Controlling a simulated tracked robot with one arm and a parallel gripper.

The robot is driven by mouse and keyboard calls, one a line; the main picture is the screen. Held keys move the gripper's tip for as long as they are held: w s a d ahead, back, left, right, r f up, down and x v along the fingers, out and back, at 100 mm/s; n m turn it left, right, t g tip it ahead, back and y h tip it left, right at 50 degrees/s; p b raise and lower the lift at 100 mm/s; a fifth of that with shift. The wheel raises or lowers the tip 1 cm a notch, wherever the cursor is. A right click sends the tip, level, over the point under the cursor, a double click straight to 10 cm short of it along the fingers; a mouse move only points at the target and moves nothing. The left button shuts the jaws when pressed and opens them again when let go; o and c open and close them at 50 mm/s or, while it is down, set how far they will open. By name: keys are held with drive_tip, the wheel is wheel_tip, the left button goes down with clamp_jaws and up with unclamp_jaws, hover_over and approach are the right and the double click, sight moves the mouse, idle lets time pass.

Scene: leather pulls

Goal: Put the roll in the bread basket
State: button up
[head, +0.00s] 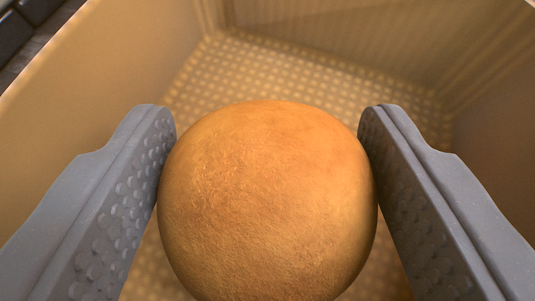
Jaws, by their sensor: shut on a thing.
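The roll (268,205) is round and golden brown, in the lower middle of the head view. My gripper (267,135) is shut on it, with one grey studded finger against each side. The bread basket (75,95) is tan, with smooth walls and a patterned floor. Its walls show at the left, back and right of the view. The roll and the fingers show in front of the basket's inside. The roll hides part of the basket floor, and I cannot tell how high the roll is above it.
The visible basket floor behind the roll is clear. The basket's left wall rises close to my left finger. Outside it, at the top left corner, dark items (14,35) lie on a greyish surface.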

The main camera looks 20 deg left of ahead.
drive_tip(key=shift+f, duration=0.4)
drive_tip(key=o, duration=0.8)
drive_tip(key=shift+c, duration=0.2)
drive_tip(key=shift+r, duration=0.1)
